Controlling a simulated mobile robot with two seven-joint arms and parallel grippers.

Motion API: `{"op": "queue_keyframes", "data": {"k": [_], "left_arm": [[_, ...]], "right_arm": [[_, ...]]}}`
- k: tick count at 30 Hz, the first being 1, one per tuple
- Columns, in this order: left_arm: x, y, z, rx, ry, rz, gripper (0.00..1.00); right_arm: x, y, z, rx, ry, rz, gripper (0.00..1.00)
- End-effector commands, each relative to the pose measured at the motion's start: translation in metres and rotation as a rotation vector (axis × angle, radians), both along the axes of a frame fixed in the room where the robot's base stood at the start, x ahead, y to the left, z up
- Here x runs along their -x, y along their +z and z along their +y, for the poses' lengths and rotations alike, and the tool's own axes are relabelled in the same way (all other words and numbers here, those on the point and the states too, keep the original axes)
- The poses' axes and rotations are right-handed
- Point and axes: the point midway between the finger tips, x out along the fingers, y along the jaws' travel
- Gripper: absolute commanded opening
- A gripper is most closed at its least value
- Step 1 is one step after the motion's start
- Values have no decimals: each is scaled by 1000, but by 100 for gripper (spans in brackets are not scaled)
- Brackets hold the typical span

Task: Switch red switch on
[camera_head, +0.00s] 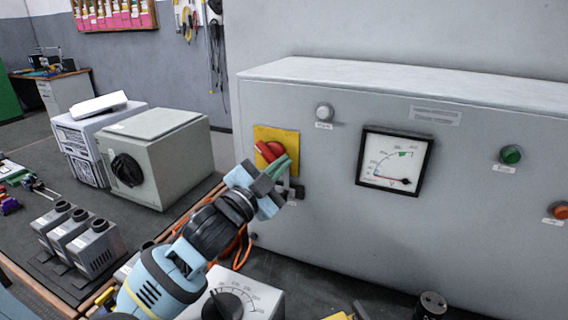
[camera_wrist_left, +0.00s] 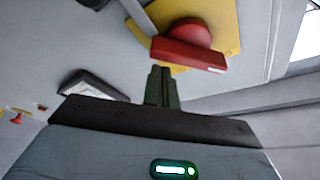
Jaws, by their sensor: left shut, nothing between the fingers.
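The red switch (camera_head: 267,152) is a rotary handle on a yellow square plate (camera_head: 288,137) at the left of the grey cabinet's front. In the head view its handle lies tilted, and my left gripper (camera_head: 281,168) covers its lower right part. In the left wrist view the red switch (camera_wrist_left: 188,52) is a red bar on a round red knob, just beyond the fingertips. My left gripper (camera_wrist_left: 161,72) is shut with its green fingers together and nothing between them. The fingertips are close to the bar; whether they touch it I cannot tell. My right gripper is not in view.
A grey box (camera_head: 170,160) with a black knob stands left. A knob unit (camera_head: 262,298) and orange cable (camera_head: 243,250) lie below my arm.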

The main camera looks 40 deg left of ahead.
Motion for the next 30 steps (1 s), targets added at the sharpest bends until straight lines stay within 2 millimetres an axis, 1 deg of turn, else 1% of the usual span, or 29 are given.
{"op": "queue_keyframes", "data": {"k": [1, 5, 17, 30], "left_arm": [[1, -4, 3, -1, 1, 2, 0], [2, -7, 7, -1, 0, 0, 0], [2, -7, 8, -3, 0, -1, 0], [2, -8, 9, -74, 1, 16, 0]], "right_arm": [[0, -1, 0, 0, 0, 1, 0], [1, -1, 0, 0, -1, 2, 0], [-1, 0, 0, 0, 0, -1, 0], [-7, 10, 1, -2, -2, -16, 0]]}}
